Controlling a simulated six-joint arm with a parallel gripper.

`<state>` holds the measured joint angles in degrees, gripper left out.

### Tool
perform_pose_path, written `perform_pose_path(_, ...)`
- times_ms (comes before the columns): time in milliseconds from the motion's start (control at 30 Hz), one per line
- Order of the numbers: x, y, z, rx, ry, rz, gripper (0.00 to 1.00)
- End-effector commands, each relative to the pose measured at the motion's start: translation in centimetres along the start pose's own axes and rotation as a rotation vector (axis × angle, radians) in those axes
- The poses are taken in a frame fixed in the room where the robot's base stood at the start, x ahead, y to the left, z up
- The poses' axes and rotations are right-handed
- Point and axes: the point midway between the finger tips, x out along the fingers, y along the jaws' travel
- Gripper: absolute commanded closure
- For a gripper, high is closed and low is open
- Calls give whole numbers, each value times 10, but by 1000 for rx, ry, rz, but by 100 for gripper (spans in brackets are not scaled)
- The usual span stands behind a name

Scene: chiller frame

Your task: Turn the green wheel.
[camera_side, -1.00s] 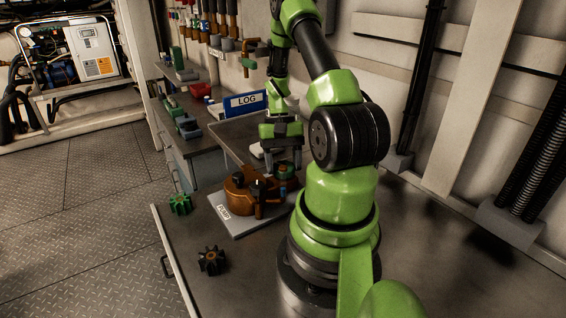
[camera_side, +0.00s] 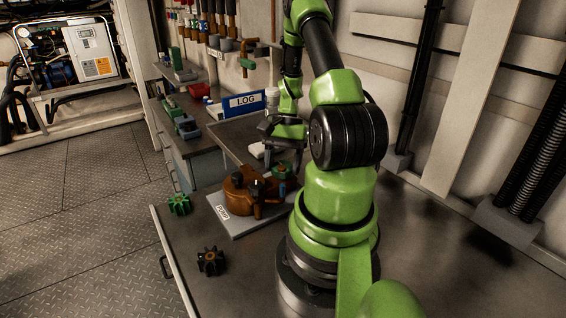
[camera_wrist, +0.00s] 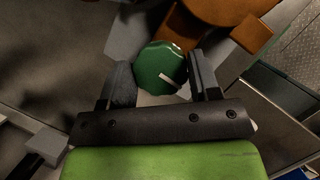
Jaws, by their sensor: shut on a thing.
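The green wheel (camera_wrist: 160,68) is a round knob with a white mark near its lower right edge in the wrist view. It sits between the two fingers of my gripper (camera_wrist: 162,82), which is shut on it, with one finger on each side. In the side view the wheel (camera_side: 281,171) is a small green shape at the right end of the brown pump (camera_side: 240,192), partly hidden. My gripper (camera_side: 285,158) is above and around it there, its fingers hard to make out.
The pump stands on a grey base plate (camera_side: 222,213) labelled PUMP. A green gear (camera_side: 179,204) and a black gear (camera_side: 210,261) lie on the bench to the left and front. A tray (camera_side: 235,137) and a blue LOG binder (camera_side: 245,103) are behind.

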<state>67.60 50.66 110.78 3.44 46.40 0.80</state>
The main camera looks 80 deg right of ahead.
Motion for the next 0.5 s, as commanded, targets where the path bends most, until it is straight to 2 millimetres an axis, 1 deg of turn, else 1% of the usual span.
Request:
perform_pose_path(267,0,0,1,1,-3,0,67)
perform_pose_path(300,0,0,1,1,-3,0,41)
perform_pose_path(400,0,0,1,1,-3,0,19)
perform_pose_path(500,0,0,0,0,-2,0,19)
